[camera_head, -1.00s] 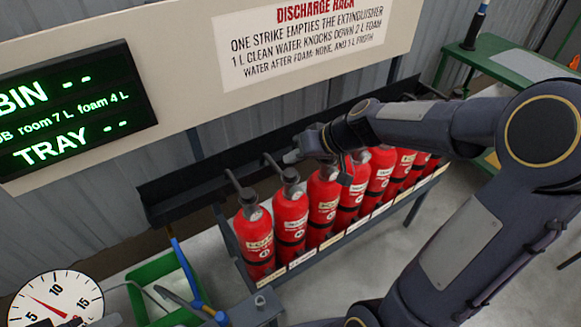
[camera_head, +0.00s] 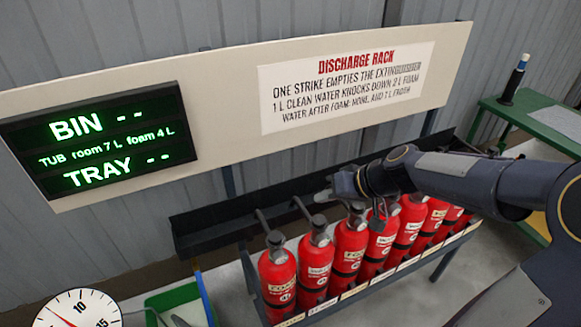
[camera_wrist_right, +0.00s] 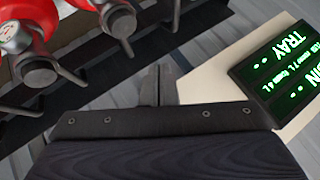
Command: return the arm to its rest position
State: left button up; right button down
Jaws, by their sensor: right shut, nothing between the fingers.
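My right arm reaches in from the right in the head view. Its gripper (camera_head: 322,196) is shut and empty, over the heads of the red extinguishers (camera_head: 350,250) near the left part of the row. In the right wrist view the shut fingers (camera_wrist_right: 158,85) point away with nothing between them. Extinguisher heads (camera_wrist_right: 118,20) show at the upper left there. From these views I cannot tell whether the fingers touch a handle. My left gripper is not in view.
The rack's dark back trough (camera_head: 210,230) runs behind the extinguishers. A sign board (camera_head: 230,100) with a green-lit display (camera_head: 105,142) stands behind it. A dial gauge (camera_head: 78,312) and green tub (camera_head: 172,298) are at lower left, a green table (camera_head: 535,122) at right.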

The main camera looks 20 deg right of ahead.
jog(key=s+a+r+h+p, duration=0.1)
jog(key=s+r+p, duration=0.1)
jog(key=s, duration=0.9)
jog(key=s+a+r+m+g+h+p, duration=0.1)
jog(key=s+r+p, duration=0.1)
jog(key=s, duration=0.9)
jog(key=shift+s+a+r+m+h, duration=0.3)
jog(key=shift+a+r, duration=0.1)
jog(key=shift+r, duration=0.1)
